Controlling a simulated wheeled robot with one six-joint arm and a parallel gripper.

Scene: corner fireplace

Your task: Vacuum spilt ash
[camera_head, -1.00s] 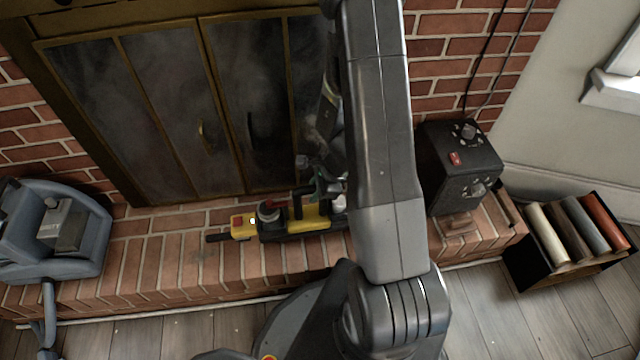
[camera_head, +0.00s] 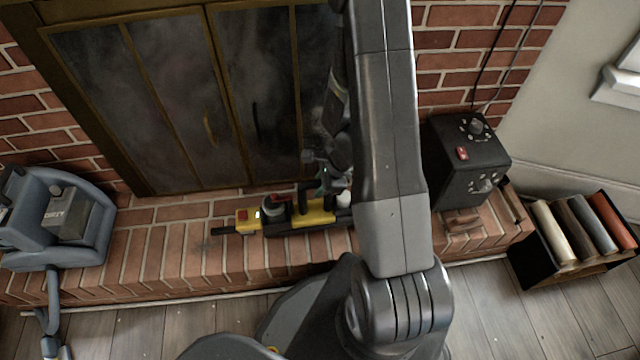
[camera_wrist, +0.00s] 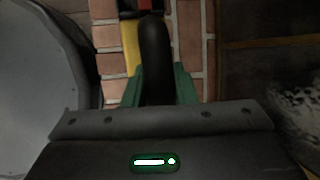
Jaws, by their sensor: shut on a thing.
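A yellow and black hand-held vacuum (camera_head: 318,217) with a red button and a black nozzle (camera_head: 226,231) lies lengthwise along the brick hearth, nozzle to the left. My gripper (camera_head: 326,182) reaches down at its black handle, partly hidden by my arm. In the wrist view my green fingers (camera_wrist: 157,85) stand on both sides of the dark handle (camera_wrist: 154,50) and are shut on it. A faint dark patch (camera_head: 204,246) on the bricks by the nozzle tip may be ash. I cannot tell whether the vacuum touches the hearth.
The brass-framed fireplace doors (camera_head: 195,100) stand close behind. A blue-grey machine with a hose (camera_head: 55,225) is on the hearth's left. A black control box (camera_head: 465,165) and a rack of coloured rolls (camera_head: 570,240) are on the right. The left-middle hearth is mostly clear.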

